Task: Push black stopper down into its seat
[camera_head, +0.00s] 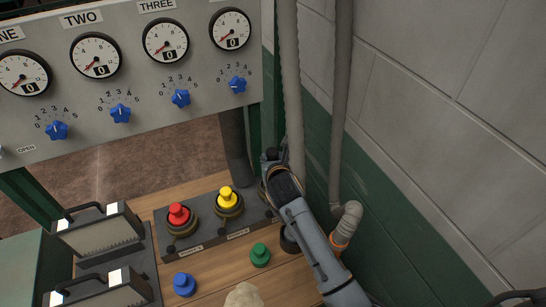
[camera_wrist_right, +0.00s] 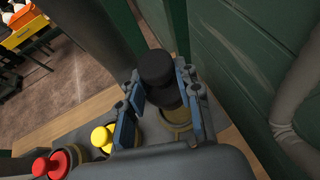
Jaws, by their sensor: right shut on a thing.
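The black stopper (camera_wrist_right: 156,66) stands between the fingers of my right gripper (camera_wrist_right: 160,96), which is shut on it. Below it in the right wrist view is a brassy ringed seat (camera_wrist_right: 180,127) at the end of the dark base. Fingers and stopper hide how deep the stopper sits. In the head view my right gripper (camera_head: 271,168) is at the right end of the base (camera_head: 205,247), and my arm hides most of the stopper and seat there. My left gripper is not in view.
A red stopper (camera_head: 178,213) and a yellow stopper (camera_head: 228,196) sit in ringed seats on the base. A green stopper (camera_head: 260,255) and a blue stopper (camera_head: 184,284) are on the wooden top in front. Pipes (camera_head: 339,110) and a wall stand close on the right.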

